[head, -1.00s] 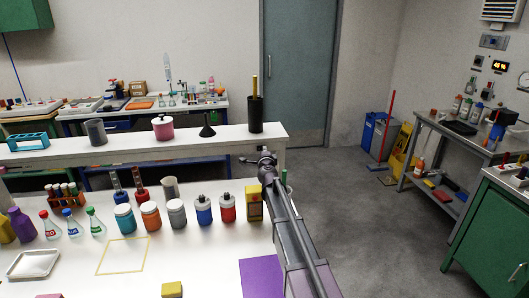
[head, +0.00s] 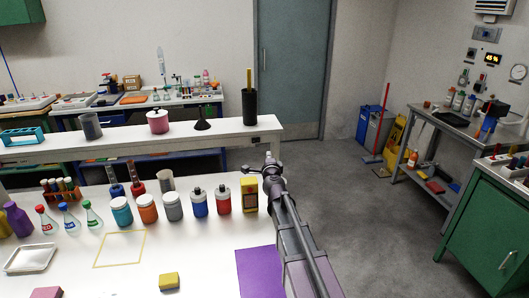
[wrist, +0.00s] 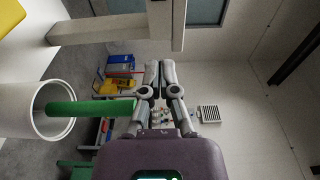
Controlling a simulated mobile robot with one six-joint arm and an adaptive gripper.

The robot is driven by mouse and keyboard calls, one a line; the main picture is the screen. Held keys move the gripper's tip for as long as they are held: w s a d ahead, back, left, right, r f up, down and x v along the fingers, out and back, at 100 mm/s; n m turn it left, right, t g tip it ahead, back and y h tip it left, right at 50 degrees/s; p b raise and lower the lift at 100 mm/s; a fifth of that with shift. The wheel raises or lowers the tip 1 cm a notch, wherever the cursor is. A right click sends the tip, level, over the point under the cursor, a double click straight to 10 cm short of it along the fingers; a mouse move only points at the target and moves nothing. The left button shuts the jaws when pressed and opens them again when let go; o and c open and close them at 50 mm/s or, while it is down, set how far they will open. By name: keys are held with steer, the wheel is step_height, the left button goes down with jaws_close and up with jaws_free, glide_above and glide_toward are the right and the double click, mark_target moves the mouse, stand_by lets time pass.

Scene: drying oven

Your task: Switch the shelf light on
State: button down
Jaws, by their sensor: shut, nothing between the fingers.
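The white shelf (head: 140,146) runs above the back of the white bench in the head view. A small dark fitting (head: 258,139), perhaps the light switch, sits on its front edge near the right end; its setting is too small to read. My gripper (head: 254,170) is just below and in front of that end, apart from the fitting in the picture; depth is hard to judge. In the wrist view my gripper (wrist: 160,66) is shut and empty, its tips close to the pale shelf end (wrist: 166,25). The fitting cannot be made out there.
A yellow box (head: 249,195) and several jars and bottles stand left of my gripper. A white cup (wrist: 28,108) with a green rod (wrist: 90,108) is close beside my gripper in the wrist view. A black holder (head: 250,106) stands on the shelf end.

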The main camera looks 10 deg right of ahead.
steer(key=shift+s+d, duration=0.15)
steer(key=shift+s, duration=0.9)
steer(key=s+a+f+n+g+y+p, duration=0.1)
steer(key=s+a+f+n+g+y, duration=0.25)
steer(key=s+a+n, duration=0.35)
steer(key=s+a+f+n+g+y+p, duration=0.1)
steer(key=s+a+f+n+g+y, duration=0.3)
steer(key=n, duration=0.4)
steer(key=s+d+f+n+g+h, duration=0.2)
steer(key=s+d+f+g, duration=0.2)
steer(key=s, duration=0.6)
steer(key=s+d+f+n+g+h+p, duration=0.1)
steer(key=s+d+f+n+g+h, duration=0.1)
steer(key=s+g, duration=0.4)
steer(key=s+d+f+h, duration=0.1)
steer(key=s+d+f, duration=0.1)
steer(key=s, duration=0.2)
steer(key=shift+s, duration=0.4)
